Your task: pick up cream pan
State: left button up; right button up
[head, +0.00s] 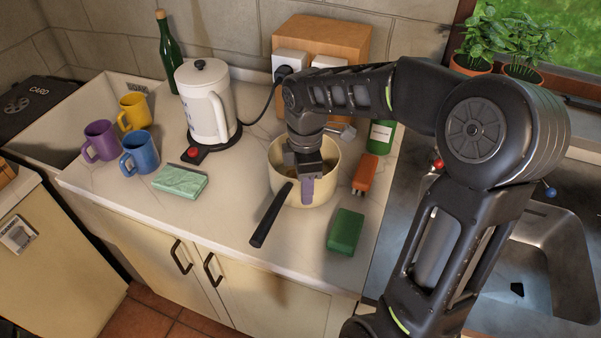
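The cream pan (327,183) stands on the pale counter, left of the sink. Its dark handle (270,216) points toward the front left. My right gripper (307,188) reaches down from above at the pan's near rim, close to the handle. One finger shows in front of the pan's near wall; the other finger is hidden, so I cannot tell whether it is shut on the rim. My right arm covers part of the pan's far side. My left gripper is not in view.
Right of the pan lie an orange brush (364,174) and a green block (345,232); a green bottle (380,137) stands behind. A white kettle (205,105), a light green box (180,181) and three mugs (139,152) are at left. The sink (560,235) is at right.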

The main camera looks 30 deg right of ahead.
notch_tip(320, 180, down, 4)
jog(key=shift+r, duration=0.15)
jog(key=shift+c, duration=0.3)
grip_shut()
dwell(0.4)
jog(key=shift+r, duration=0.1)
